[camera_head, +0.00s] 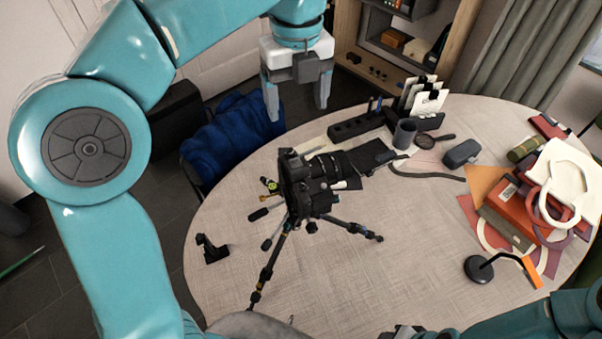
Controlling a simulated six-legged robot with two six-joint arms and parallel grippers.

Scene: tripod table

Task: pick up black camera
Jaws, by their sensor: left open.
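The black camera (308,181) sits on top of a small tripod (271,268) that stands on the round table (400,250). Its lens points to the right. My left gripper (298,108) hangs above and behind the camera in the picture, fingers pointing down. It is open, with nothing between its fingers, and apart from the camera. A teal arm link at the lower right edge seems to be part of my right arm; its gripper cannot be made out.
A small black stand (212,248) is at the table's left edge. A grey cup (404,134), a black organizer (357,126) and a dark case (462,153) stand behind. Red books (522,205) and a black lamp base (478,269) are on the right. The front middle is clear.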

